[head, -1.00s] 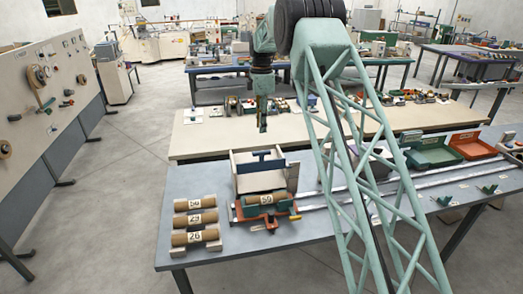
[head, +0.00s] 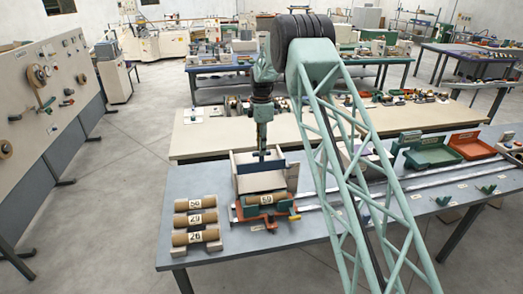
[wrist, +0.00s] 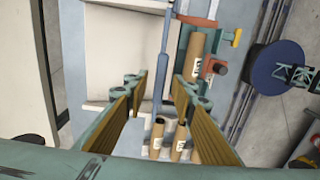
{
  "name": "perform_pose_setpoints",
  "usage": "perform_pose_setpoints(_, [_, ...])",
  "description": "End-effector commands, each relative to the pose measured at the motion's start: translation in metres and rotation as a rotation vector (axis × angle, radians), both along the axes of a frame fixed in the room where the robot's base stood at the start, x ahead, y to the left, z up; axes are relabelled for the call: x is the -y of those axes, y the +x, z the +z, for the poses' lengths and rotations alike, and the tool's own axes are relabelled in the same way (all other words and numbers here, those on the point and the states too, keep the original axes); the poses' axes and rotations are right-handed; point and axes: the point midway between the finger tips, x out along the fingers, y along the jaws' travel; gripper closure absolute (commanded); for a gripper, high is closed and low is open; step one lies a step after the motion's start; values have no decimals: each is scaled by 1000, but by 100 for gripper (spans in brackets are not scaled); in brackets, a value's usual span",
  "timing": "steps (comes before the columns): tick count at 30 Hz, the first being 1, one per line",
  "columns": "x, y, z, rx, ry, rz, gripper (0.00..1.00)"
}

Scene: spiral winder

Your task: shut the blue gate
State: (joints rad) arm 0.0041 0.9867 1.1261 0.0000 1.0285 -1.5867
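The blue gate (head: 270,165) is a dark blue panel across the cream-walled chute (head: 262,183) on the near table. In the wrist view, the gate (wrist: 163,60) shows as a narrow blue strip, seen edge-on. My gripper (head: 262,153) points down at the top of the gate. In the wrist view, my gripper (wrist: 160,90) is open, with the blue strip showing in the gap between its two fingers. I see no finger touching it, but cannot tell how far below the fingertips it lies.
A tube marked 59 (head: 266,199) lies in the orange and green carriage (head: 240,212) in front of the chute. Several numbered tubes (head: 195,219) rest on blocks at left. Rails (head: 350,199) run right toward green (head: 430,154) and orange (head: 471,147) trays.

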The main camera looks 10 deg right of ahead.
Motion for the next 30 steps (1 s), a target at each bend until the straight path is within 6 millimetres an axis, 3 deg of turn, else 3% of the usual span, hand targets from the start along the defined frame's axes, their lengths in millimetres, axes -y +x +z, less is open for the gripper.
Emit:
perform_pose_setpoints(6, [0,0,-13,-1,0,0,76])
perform_pose_setpoints(17, [0,0,-15,0,0,0,76])
perform_pose_setpoints(25, [0,0,-15,0,0,0,99])
perform_pose_setpoints(30, [0,0,-16,-1,0,0,100])
